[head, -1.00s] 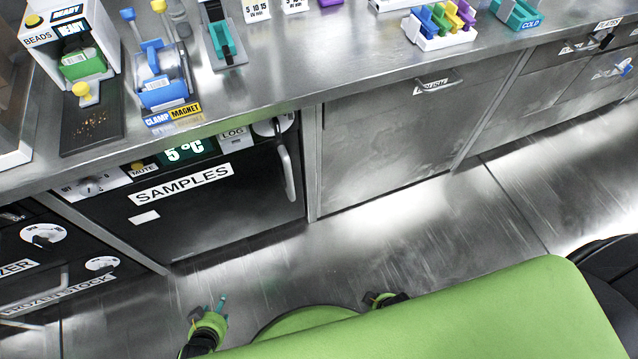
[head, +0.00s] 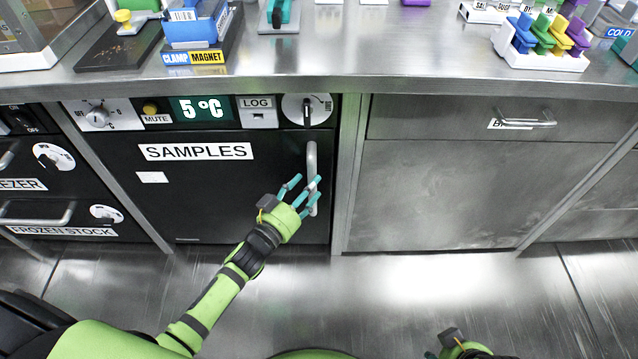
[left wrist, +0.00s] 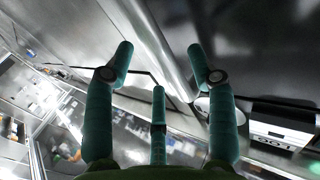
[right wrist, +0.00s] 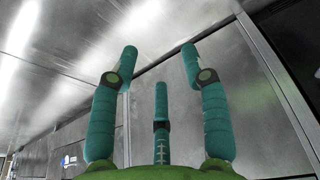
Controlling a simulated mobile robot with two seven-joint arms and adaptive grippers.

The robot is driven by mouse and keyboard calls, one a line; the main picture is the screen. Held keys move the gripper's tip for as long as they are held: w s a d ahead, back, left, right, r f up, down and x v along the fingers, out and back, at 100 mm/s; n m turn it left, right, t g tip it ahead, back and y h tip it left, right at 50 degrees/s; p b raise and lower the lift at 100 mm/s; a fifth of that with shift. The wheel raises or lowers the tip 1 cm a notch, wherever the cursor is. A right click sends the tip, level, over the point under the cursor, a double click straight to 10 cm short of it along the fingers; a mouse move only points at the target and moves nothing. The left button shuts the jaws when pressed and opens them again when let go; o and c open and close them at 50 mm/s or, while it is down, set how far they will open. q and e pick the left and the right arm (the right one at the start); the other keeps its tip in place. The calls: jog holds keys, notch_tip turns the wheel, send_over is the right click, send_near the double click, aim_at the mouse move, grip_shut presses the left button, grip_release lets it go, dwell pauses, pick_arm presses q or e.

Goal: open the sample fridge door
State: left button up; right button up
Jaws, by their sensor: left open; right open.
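The sample fridge door (head: 220,205) is a black front with a "SAMPLES" label (head: 195,152), and it is shut. Its vertical metal handle (head: 311,160) is on the door's right side. My left gripper (head: 303,190) is open at the handle's lower part in the head view, its teal fingers overlapping it. Whether they touch the handle I cannot tell. In the left wrist view a pale metal bar runs between the open fingers (left wrist: 160,75); handle or cabinet post is unclear. My right gripper (right wrist: 158,70) is open and empty in the right wrist view, near a metal surface.
Above the door is a control strip with a "5 °C" display (head: 200,108) and a round dial (head: 307,109). Freezer drawers (head: 40,212) lie left, a steel cabinet (head: 460,195) right. The steel counter (head: 400,65) overhangs. The floor (head: 420,285) in front is open.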

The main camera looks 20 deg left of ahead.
pick_arm(q)
jog(key=shift+x, duration=1.55)
pick_arm(e)
jog(key=shift+v, duration=0.95)
jog(key=shift+w+d, duration=0.1)
pick_arm(q)
grip_shut()
pick_arm(e)
jog(key=shift+r, duration=0.1)
